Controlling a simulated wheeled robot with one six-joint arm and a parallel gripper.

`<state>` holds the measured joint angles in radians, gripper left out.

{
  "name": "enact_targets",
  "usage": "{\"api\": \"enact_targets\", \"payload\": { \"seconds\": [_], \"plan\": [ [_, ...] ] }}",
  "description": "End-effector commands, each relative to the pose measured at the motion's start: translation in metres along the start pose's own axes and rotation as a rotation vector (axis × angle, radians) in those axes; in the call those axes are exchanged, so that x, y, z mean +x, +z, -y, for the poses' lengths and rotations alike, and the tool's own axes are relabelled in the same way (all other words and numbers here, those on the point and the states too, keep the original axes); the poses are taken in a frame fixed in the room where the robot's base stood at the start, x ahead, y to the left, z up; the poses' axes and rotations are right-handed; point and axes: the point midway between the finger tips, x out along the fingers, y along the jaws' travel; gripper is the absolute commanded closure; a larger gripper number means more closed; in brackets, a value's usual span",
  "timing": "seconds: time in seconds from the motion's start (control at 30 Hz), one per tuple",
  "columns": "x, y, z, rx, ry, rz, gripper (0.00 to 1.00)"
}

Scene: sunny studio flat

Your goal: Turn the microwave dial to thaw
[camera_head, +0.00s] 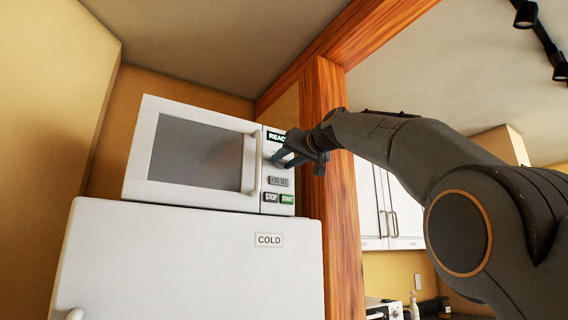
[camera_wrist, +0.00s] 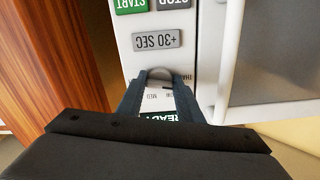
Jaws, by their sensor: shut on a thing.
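The white microwave (camera_head: 195,150) stands on top of the white fridge, with its door shut. Its control panel is on the right side, with a READY display (camera_head: 276,136), a +30 SEC button (camera_head: 278,181), and STOP and START buttons. My gripper (camera_head: 279,160) is at the panel, between the display and the +30 SEC button. The wrist view shows the panel upside down. There my gripper (camera_wrist: 161,76) is shut on the grey dial (camera_wrist: 161,73), whose rounded edge shows between the fingertips. The marks MED and part of THAW show beside the fingers. The dial's pointer is hidden.
The microwave door handle (camera_head: 250,163) is just left of the panel. A wooden post (camera_head: 333,200) stands close on the right. The fridge (camera_head: 190,260) is below, with a COLD label. White cabinets (camera_head: 385,210) are behind my arm.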

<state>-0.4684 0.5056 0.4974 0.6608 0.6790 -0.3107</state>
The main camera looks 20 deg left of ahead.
Motion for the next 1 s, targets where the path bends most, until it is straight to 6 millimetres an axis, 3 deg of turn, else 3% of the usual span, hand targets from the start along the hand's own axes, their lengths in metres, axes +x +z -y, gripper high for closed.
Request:
{"api": "enact_targets", "payload": {
  "seconds": [0.4, 1.0],
  "plan": [
    [0.0005, 0.0014, -0.0022, -0.211, 0.001, 0.003, 0.9],
    [0.0005, 0.0013, -0.0025, -0.25, 0.001, 0.003, 0.9]
  ]
}}
